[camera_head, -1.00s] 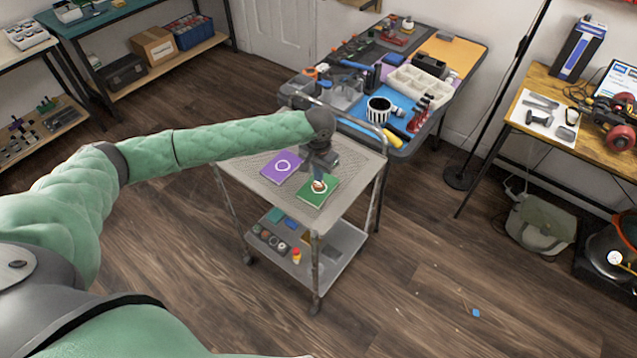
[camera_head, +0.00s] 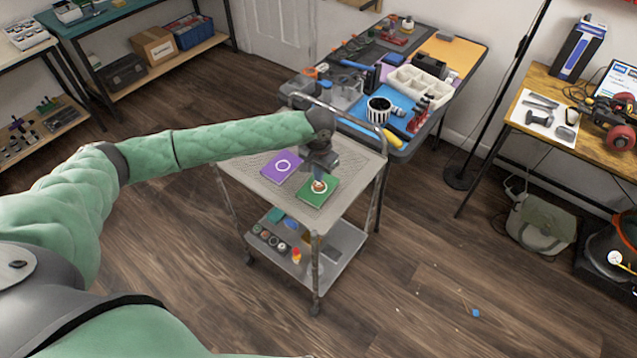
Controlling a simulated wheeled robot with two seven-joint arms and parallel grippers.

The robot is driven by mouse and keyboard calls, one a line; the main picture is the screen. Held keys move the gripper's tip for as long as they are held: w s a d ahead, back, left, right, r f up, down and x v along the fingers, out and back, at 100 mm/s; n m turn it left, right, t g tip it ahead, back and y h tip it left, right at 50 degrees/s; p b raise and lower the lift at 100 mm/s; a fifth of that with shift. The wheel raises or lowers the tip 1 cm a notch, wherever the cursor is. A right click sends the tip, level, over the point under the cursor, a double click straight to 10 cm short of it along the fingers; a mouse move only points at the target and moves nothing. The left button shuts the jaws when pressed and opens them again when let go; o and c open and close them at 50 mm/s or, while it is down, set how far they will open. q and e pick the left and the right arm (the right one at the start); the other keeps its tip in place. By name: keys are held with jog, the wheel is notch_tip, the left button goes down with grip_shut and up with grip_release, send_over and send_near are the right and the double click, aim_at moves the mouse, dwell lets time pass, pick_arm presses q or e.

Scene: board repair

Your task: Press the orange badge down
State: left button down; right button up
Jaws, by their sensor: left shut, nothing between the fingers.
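The orange badge (camera_head: 319,186) is small and lies on the green board (camera_head: 313,198), inside its white ring, on the top shelf of the metal cart. My left gripper (camera_head: 319,179) is shut and empty. It points down right over the badge, its tips at or just above it; I cannot tell whether they touch. The gripper partly hides the badge. A purple board (camera_head: 271,172) with a white ring lies to the left of the green board. My right gripper is not in view.
The cart (camera_head: 259,185) has a raised handle at its back and a lower shelf with small items. Behind it stands a cluttered workbench (camera_head: 455,48) with a striped mug (camera_head: 379,110). A wooden desk (camera_head: 505,128) is at the right.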

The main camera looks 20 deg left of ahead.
pick_arm(q)
jog(key=shift+f, duration=0.8)
dwell(0.5)
jog(key=shift+f+p, duration=0.25)
jog(key=shift+p, duration=0.1)
dwell(0.5)
